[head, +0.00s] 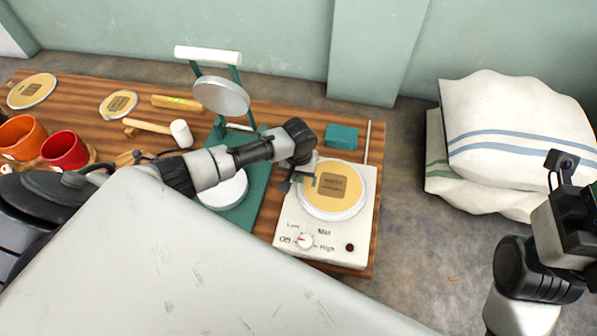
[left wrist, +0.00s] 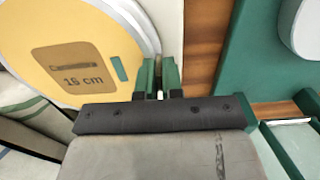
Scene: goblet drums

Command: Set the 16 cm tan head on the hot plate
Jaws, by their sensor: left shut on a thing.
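The tan head (head: 350,179) is a round yellow-tan disc with a pale rim and a brown label. The label reads 16 cm in the left wrist view (left wrist: 82,85). It lies over the round plate of the white hot plate (head: 328,250), covering most of it; whether it rests fully on it I cannot tell. My left gripper (head: 307,181) is at the head's left edge, shut on its rim, and its green fingertips show in the left wrist view (left wrist: 158,78). My right gripper (head: 580,210) hangs at the right, away from everything; its fingers are unclear.
A green press (head: 258,178) with a raised round plate stands left of the hot plate. A teal block (head: 341,137) lies behind it. Other tan heads (head: 32,90), a mallet (head: 180,133), and orange and red cups (head: 64,150) occupy the left. White cushions (head: 520,120) lie on the right floor.

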